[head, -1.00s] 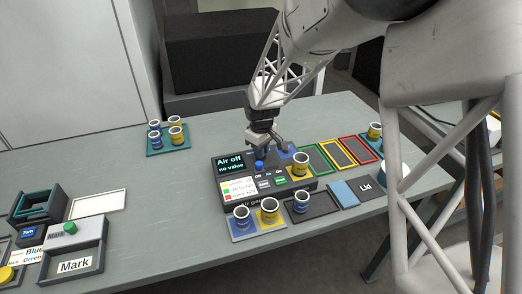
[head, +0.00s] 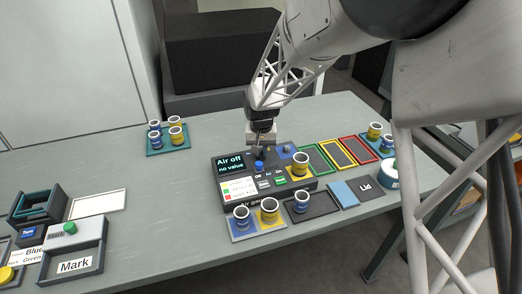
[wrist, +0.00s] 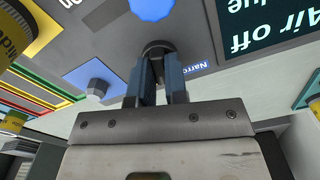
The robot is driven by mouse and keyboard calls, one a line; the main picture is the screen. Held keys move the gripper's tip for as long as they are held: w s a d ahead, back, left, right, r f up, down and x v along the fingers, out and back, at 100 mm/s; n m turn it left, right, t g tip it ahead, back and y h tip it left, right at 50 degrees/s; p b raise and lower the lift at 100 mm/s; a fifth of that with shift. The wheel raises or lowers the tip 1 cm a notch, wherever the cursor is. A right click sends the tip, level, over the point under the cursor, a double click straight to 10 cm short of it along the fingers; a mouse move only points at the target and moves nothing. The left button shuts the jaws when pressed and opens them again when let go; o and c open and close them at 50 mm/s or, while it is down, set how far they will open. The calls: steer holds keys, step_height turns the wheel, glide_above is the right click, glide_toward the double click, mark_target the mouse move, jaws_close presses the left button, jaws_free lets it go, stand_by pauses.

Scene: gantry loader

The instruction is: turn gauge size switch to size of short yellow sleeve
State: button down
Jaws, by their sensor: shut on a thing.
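My gripper (head: 261,153) points down at the back of the air gauge box (head: 222,196). In the wrist view its two blue fingers (wrist: 158,60) are shut on a dark round knob (wrist: 157,47), which looks like the size switch. A blue label reading "Narro…" (wrist: 193,69) lies beside the knob, partly covered. The knob's pointer direction is hidden. A yellow sleeve (head: 300,165) stands upright on the gauge's right side. Another yellow sleeve (head: 269,211) stands beside a blue sleeve (head: 241,219) on the front tray. I cannot tell which yellow sleeve is the short one.
The gauge display (head: 230,162) reads "Air off no value". Coloured frames (head: 338,153) lie to the right. A tray of sleeves (head: 168,146) stands at the back left.

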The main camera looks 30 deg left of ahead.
mark_target(261, 152)
steer(key=m, duration=0.3)
steer(key=shift+m, duration=0.3)
stand_by(0.4)
steer(key=c, duration=1.1)
jaws_free()
steer(key=shift+c, duration=0.2)
steer(key=shift+r, duration=0.15)
steer(key=shift+r, duration=3.8)
